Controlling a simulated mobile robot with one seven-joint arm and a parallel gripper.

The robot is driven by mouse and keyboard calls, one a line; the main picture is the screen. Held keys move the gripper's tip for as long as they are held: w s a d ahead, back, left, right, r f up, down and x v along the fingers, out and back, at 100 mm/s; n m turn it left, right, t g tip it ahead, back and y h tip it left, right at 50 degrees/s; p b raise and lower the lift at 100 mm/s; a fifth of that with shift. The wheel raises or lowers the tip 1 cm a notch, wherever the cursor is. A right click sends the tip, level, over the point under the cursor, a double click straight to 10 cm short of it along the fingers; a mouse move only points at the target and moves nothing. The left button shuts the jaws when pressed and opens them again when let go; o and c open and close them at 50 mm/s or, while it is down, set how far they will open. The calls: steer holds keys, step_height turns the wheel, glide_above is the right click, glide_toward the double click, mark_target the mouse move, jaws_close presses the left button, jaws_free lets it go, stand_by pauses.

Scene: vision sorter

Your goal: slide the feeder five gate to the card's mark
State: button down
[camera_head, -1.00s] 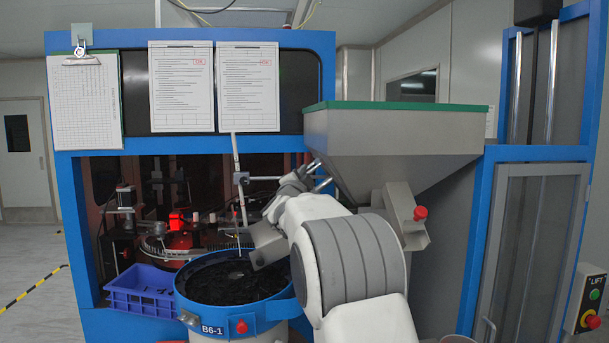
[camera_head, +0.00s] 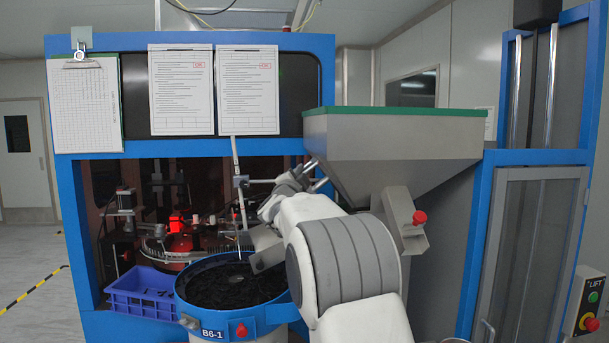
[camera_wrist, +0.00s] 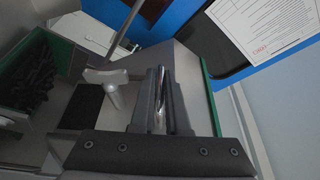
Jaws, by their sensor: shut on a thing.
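My gripper (camera_head: 316,175) is at the left sloping side of the grey hopper (camera_head: 395,140). In the wrist view my gripper (camera_wrist: 163,95) has its two dark fingers closed on a shiny metal bar (camera_wrist: 160,98). This bar seems to be the gate's handle, but the gate plate and its scale are hidden. A pale T-shaped knob (camera_wrist: 106,78) stands just left of the fingers. Two printed sheets, a left one (camera_head: 181,90) and a right one (camera_head: 248,90), hang on the blue cabinet. Their text is too small to read.
A blue-rimmed bowl (camera_head: 213,322) marked B6-1, with black parts inside, stands below my gripper. A blue crate (camera_head: 140,302) is left of it. A chute with a red knob (camera_head: 419,217) is on the hopper's front. A thin upright rod (camera_head: 238,185) stands left of my gripper.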

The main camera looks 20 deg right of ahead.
steer(key=c, duration=0.9)
jaws_free()
steer(key=shift+a+r, duration=0.25)
steer(key=shift+r, duration=0.05)
steer(key=shift+f, duration=0.1)
steer(key=b+v, duration=0.5)
steer(key=v, duration=1.2)
steer(key=shift+s+d, duration=0.1)
steer(key=shift+s, duration=0.15)
